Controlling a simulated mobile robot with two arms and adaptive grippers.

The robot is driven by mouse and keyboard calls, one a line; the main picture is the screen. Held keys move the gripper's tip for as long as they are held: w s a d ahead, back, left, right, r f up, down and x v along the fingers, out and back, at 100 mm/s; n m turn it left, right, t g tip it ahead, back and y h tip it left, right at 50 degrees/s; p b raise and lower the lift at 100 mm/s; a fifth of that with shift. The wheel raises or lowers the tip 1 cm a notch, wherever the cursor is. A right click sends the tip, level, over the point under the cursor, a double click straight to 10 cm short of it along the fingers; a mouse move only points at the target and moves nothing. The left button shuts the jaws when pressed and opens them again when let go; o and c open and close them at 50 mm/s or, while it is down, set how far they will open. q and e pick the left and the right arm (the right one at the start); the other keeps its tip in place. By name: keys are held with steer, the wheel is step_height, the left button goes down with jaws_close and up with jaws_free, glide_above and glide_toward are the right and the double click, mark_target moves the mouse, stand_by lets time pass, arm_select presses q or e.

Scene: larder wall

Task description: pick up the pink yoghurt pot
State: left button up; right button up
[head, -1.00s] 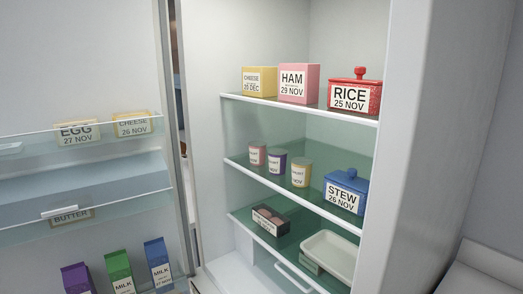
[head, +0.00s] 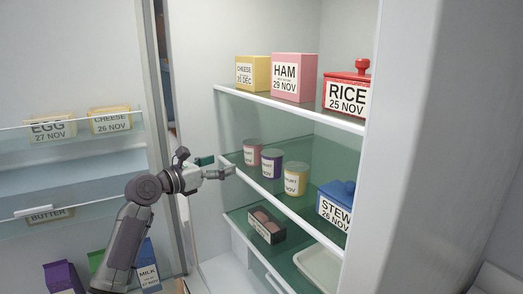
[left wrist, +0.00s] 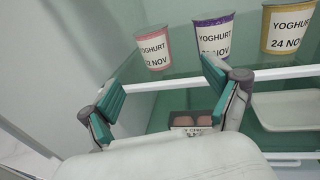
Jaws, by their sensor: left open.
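The pink yoghurt pot (head: 252,152) stands upright on the middle glass shelf, leftmost of three pots. In the left wrist view the pink pot (left wrist: 154,48) is at the top, labelled YOGHURT with a date ending in NOV. My left gripper (head: 228,173) is just outside the shelf's front edge, to the left of the pots and a little lower. In the left wrist view its green-padded fingers (left wrist: 158,98) are spread apart with nothing between them. The pink pot lies beyond the fingertips, apart from them. My right gripper is not in view.
A purple pot (head: 271,163) and a yellow pot (head: 296,179) stand to the right of the pink one. A blue STEW box (head: 336,206) is further right. The middle shelf's white front edge (head: 275,201) runs near my gripper. The open door is at left.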

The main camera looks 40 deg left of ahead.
mark_target(246, 150)
arm_select(q)
steer(key=w, duration=0.2)
steer(key=w+p, duration=0.1)
steer(key=w, duration=0.2)
steer(key=w+r+p, duration=0.1)
steer(key=w, duration=0.1)
steer(key=shift+w+d+r, duration=0.1)
steer(key=shift+w+d, duration=0.1)
steer(key=shift+w, duration=0.5)
steer(key=w+p, duration=0.1)
steer(key=w, duration=0.1)
steer(key=w+p, duration=0.1)
steer(key=w, duration=0.2)
steer(key=shift+a+f, duration=0.1)
steer(key=shift+f, duration=0.1)
steer(key=shift+s, duration=0.1)
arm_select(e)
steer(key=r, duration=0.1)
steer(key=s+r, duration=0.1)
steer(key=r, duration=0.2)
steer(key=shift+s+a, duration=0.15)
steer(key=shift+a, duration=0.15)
arm_select(q)
steer(key=c, duration=1.2)
steer(key=shift+c, duration=0.7)
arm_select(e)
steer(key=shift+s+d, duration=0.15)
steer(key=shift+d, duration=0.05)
arm_select(q)
steer(key=shift+r, duration=0.15)
